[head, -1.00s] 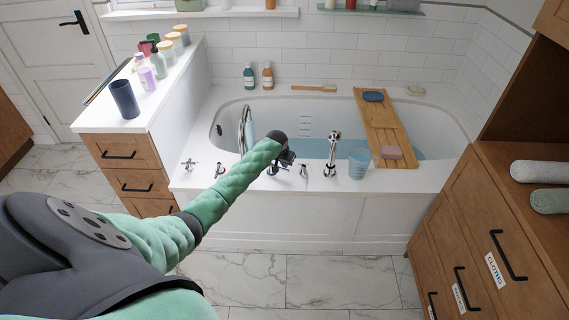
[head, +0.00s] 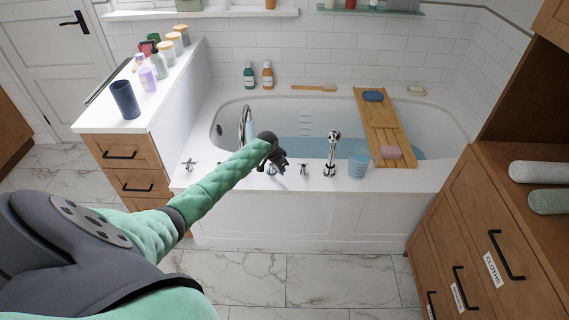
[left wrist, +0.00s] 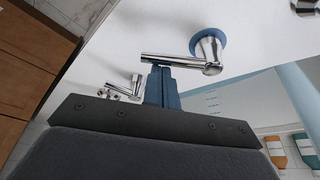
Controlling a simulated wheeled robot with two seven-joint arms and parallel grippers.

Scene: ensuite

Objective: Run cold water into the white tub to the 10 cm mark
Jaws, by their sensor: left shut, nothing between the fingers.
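The white tub (head: 435,125) stands against the tiled wall with blue water (head: 290,146) in it. Depth marks (head: 305,126) show on its far inner wall, too small to read. A pale blue stream (head: 249,131) appears to fall from the chrome spout (head: 242,117); it also shows in the left wrist view (left wrist: 303,95). My left gripper (head: 277,162) is shut and empty over the tub's front ledge. In the left wrist view, its blue fingertips (left wrist: 160,72) are at the chrome lever (left wrist: 180,61) with a blue ring at its base; I cannot tell whether they touch. My right gripper is out of view.
On the front ledge are a cross handle (head: 189,164), a hand shower (head: 332,150) and a blue cup (head: 358,162). A wooden bath tray (head: 382,125) spans the tub's right part. Drawer units flank the tub left (head: 135,165) and right (head: 480,230). The floor in front is clear.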

